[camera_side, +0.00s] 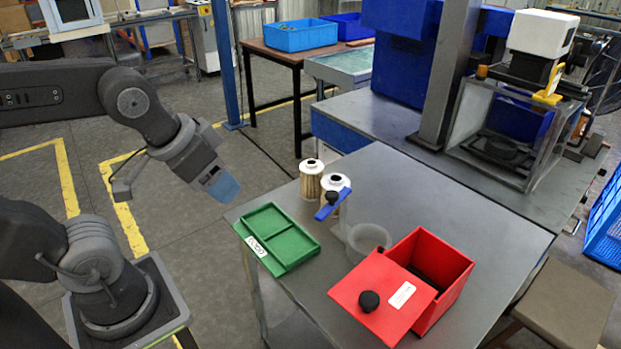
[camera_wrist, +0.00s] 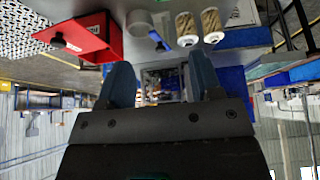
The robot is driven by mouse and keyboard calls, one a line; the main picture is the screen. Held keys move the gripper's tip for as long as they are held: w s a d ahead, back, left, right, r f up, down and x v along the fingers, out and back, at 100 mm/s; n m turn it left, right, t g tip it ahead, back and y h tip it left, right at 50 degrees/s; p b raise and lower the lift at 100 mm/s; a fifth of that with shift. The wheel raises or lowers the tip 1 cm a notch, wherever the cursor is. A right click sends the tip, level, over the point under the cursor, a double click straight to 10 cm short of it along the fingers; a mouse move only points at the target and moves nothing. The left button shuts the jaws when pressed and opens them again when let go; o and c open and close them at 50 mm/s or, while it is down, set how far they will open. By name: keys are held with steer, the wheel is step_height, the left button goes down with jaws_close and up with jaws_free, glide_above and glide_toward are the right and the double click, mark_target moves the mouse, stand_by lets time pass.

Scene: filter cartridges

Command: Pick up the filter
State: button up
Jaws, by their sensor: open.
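Two filters with pleated tan sides and white end caps stand upright on the grey table at its far left part in the side view. The rear filter (camera_side: 311,180) stands close beside the front filter (camera_side: 331,190), which is partly covered by a blue strip with a black knob. Both also show at the top of the wrist view, one filter (camera_wrist: 210,22) right of the other filter (camera_wrist: 186,28). My gripper (camera_side: 222,186) hangs in the air left of the table, apart from the filters. Its two blue fingers are spread with nothing between them in the wrist view (camera_wrist: 160,80).
A green two-compartment tray (camera_side: 290,252) lies at the table's left edge. A red box (camera_side: 455,272) with a tilted red lid (camera_side: 365,297) and black knob stands at the front. A translucent round container (camera_side: 366,238) stands beside it. The table's right part (camera_side: 480,215) is clear.

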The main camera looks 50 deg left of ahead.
steer(key=o, duration=0.7)
steer(key=shift+o, duration=0.2)
steer(key=w+a+r+m+g, duration=0.1)
steer(key=w+a+r+m, duration=0.1)
steer(key=w+m, duration=0.3)
steer(key=w+a+r+m+g, duration=0.1)
steer(key=w+a+m, duration=0.1)
steer(key=w, duration=0.5)
steer(key=m+g+y, duration=0.1)
steer(key=m+g, duration=0.2)
steer(key=m, duration=1)
glide_toward(312, 162)
step_height(312, 162, down, 6)
steer(key=shift+a+f, duration=0.15)
steer(key=shift+a, duration=0.05)
steer(key=shift+w+a+f, duration=0.1)
steer(key=shift+a+f, duration=0.1)
steer(key=shift+f, duration=1.3)
steer(key=shift+w+a+f, duration=0.1)
steer(key=shift+a+f, duration=0.1)
steer(key=shift+f, duration=1.25)
